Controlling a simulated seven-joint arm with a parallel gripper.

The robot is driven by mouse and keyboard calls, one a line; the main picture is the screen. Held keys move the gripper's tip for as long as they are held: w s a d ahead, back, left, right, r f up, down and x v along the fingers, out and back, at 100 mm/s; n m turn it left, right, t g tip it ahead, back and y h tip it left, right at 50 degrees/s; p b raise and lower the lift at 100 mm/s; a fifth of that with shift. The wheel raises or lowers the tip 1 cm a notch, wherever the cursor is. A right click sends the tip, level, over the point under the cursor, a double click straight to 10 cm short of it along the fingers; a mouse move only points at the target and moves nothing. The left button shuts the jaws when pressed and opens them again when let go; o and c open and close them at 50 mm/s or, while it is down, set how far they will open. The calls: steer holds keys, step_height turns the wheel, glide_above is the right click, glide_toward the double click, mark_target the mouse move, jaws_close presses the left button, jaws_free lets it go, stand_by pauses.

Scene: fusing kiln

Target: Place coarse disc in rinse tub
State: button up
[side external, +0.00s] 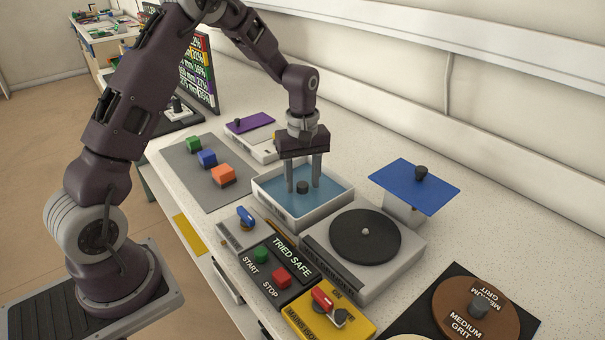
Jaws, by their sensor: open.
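The rinse tub (279,213) is a white rectangular basin of blue water in the middle of the bench. My gripper (303,183) points straight down over the tub, its two fingers apart with their tips low at the water. A dark round knob (302,188) shows in the tub between the fingertips; contact with them cannot be told. I see no disc face or label around this knob, so I cannot tell whether it belongs to the coarse disc.
A grinder with a black round plate (365,237) stands right of the tub. A blue square plate (414,184) with a knob is behind it. A brown medium grit disc (477,307) lies front right. Coloured blocks (207,159) on a grey mat are left; a control panel (270,271) is in front.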

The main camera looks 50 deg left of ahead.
mark_target(303, 184)
step_height(303, 184, up, 12)
steer(key=s+d+r+m+t, duration=0.3)
steer(key=s+d+r+m, duration=0.3)
steer(key=s+r, duration=0.5)
steer(key=s+d+f+m+t, duration=0.1)
steer(key=s+d+m, duration=0.1)
steer(key=s, duration=0.6)
steer(key=s+d+f+m+t, duration=0.1)
steer(key=s+d+f+m, duration=0.1)
steer(key=s+m, duration=0.3)
steer(key=s, duration=0.3)
steer(key=shift+f+m+t, duration=0.15)
steer(key=shift+m+t, duration=0.15)
